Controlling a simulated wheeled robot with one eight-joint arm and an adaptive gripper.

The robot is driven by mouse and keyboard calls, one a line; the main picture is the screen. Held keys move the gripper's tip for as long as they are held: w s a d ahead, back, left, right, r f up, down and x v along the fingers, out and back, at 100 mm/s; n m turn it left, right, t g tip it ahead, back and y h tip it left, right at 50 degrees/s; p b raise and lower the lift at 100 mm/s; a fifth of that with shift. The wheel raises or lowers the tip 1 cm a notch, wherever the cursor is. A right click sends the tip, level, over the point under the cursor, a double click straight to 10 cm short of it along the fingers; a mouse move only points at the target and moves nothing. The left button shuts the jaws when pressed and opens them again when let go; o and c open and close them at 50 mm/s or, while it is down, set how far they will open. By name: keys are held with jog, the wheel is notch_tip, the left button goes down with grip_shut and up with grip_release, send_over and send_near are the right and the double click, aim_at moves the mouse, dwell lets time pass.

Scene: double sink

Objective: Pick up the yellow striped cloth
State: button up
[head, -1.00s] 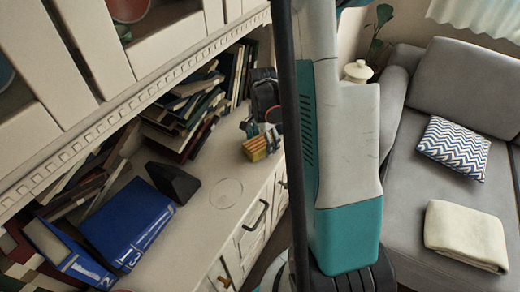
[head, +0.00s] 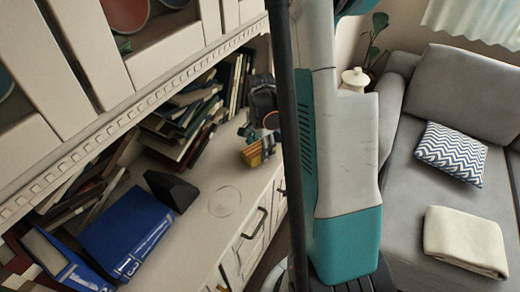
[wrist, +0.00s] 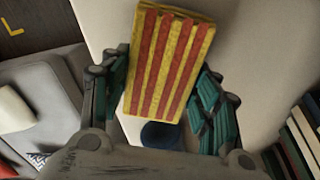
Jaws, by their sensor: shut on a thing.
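The yellow striped cloth (wrist: 172,62), a folded block with red stripes, stands between the teal fingers of my gripper (wrist: 163,80) in the wrist view. The fingers press on its left and right sides, so my gripper is shut on it. In the head view the cloth (head: 252,154) is small, at the cabinet counter's right end, with my gripper (head: 262,136) right against it. My arm hides part of that area. I cannot tell whether the cloth is clear of the counter.
A blue binder (head: 125,232) and a dark wedge-shaped object (head: 171,190) lie on the counter (head: 205,235). Books (head: 188,115) lean behind them, under the overhanging upper cabinet (head: 135,105). A grey sofa (head: 400,190) with a cushion (head: 452,152) and folded blanket (head: 465,242) stands right.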

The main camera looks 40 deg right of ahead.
aim_at(260, 147)
notch_tip(260, 147, up, 19)
jog(key=p, duration=0.6)
